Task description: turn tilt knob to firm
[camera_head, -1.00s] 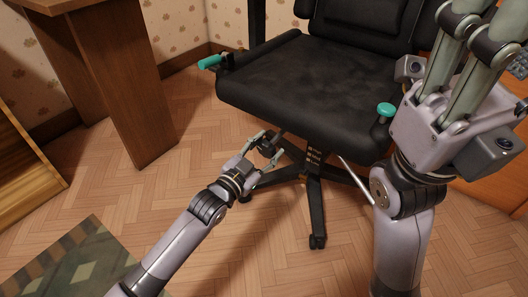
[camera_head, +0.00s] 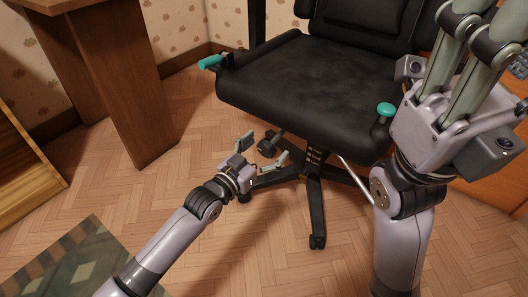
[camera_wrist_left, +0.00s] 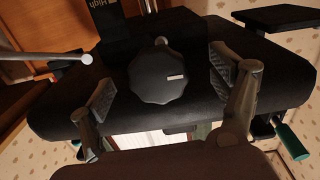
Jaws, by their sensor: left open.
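The tilt knob (camera_head: 267,147) is a dark, lobed knob under the front of the black chair seat (camera_head: 310,85). In the left wrist view the knob (camera_wrist_left: 160,72) faces the camera, with a small pale mark on its right side. My left gripper (camera_head: 264,149) is open, its fingers spread on either side of the knob's outline. In the wrist view the fingers (camera_wrist_left: 168,88) show clear gaps to the knob. My right gripper (camera_head: 478,45) points up at the right; its fingertips are cut off by the frame. No "firm" marking is readable.
A teal-tipped lever (camera_head: 210,62) and a teal knob (camera_head: 386,109) stick out at the seat's sides. A thin metal rod (camera_wrist_left: 60,57) is near the knob. Chair legs (camera_head: 316,215) spread below. A wooden desk (camera_head: 125,85) stands left.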

